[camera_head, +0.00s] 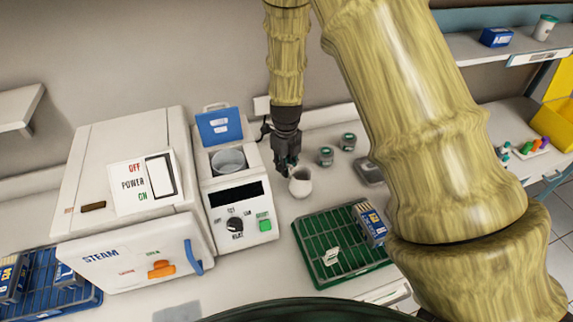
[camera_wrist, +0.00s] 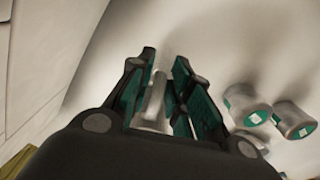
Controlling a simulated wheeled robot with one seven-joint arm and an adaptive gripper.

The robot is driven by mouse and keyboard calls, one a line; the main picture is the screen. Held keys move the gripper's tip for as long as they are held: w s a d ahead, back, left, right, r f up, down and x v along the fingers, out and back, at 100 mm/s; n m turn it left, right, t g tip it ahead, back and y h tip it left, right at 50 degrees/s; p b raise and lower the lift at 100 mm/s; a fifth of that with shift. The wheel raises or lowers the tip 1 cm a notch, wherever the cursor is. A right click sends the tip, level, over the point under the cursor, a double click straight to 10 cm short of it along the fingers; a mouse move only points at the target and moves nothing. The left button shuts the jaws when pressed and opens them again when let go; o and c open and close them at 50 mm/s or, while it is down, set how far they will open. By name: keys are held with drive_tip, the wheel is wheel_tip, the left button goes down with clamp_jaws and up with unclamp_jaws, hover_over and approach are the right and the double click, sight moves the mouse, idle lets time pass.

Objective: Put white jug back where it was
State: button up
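Two lidded jars (camera_head: 326,156) stand right of the jug. They are also right in the wrist view (camera_wrist: 247,105). A green rack (camera_head: 318,278) lies in front. The appliance (camera_head: 222,160) and the steam machine (camera_head: 120,190) stand to the left.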

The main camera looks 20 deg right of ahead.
drive_tip(key=shift+r, duration=0.2)
drive_tip(key=shift+r+b, duration=2.1)
drive_tip(key=shift+r, duration=3.9)
